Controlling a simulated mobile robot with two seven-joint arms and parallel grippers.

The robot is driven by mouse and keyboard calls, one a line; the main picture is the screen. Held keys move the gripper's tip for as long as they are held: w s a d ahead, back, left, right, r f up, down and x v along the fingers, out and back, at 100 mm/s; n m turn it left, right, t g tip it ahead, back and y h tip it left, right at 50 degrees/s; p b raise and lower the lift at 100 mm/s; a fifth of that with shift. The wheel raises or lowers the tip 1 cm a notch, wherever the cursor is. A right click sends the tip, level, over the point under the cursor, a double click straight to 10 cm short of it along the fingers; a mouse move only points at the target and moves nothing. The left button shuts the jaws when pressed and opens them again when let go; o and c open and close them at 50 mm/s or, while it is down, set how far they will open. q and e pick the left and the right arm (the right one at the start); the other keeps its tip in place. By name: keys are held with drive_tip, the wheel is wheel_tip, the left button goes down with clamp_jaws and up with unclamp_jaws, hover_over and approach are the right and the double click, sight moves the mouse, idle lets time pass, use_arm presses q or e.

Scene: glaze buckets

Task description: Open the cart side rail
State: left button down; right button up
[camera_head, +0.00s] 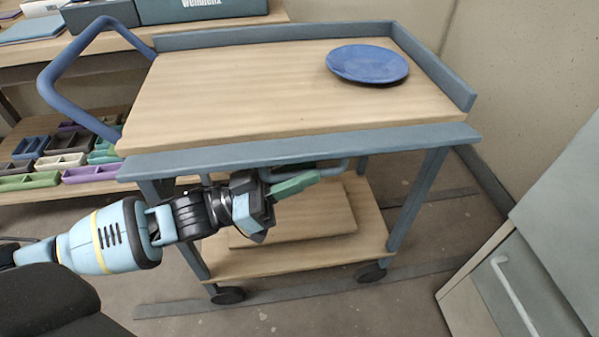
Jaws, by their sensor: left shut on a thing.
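The cart (290,85) stands in front of me with a wooden top. Its near side rail (300,148) is a blue-grey strip along the front edge, lying tilted outward and low, while the back rail (275,33) and right rail (435,72) stand upright. A thin bar handle (335,173) hangs below the near rail. My left gripper (300,181), with green fingers, reaches in from the left under the rail and is shut on this handle. The exact finger contact is partly hidden. My right gripper is not in view.
A blue plate (367,64) lies on the cart top at the back right. The cart's push handle (68,62) sticks out left. A lower shelf (300,250) is behind my gripper. A grey cabinet (530,270) stands at right. Several small trays (60,160) lie on a shelf at left.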

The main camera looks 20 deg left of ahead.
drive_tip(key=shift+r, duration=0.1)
use_arm(q)
drive_tip(key=c, duration=1.6)
unclamp_jaws()
drive_tip(key=shift+c, duration=0.2)
drive_tip(key=shift+o, duration=1.2)
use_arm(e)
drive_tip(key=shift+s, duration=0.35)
use_arm(q)
drive_tip(key=p+v, duration=0.1)
drive_tip(key=v, duration=0.7)
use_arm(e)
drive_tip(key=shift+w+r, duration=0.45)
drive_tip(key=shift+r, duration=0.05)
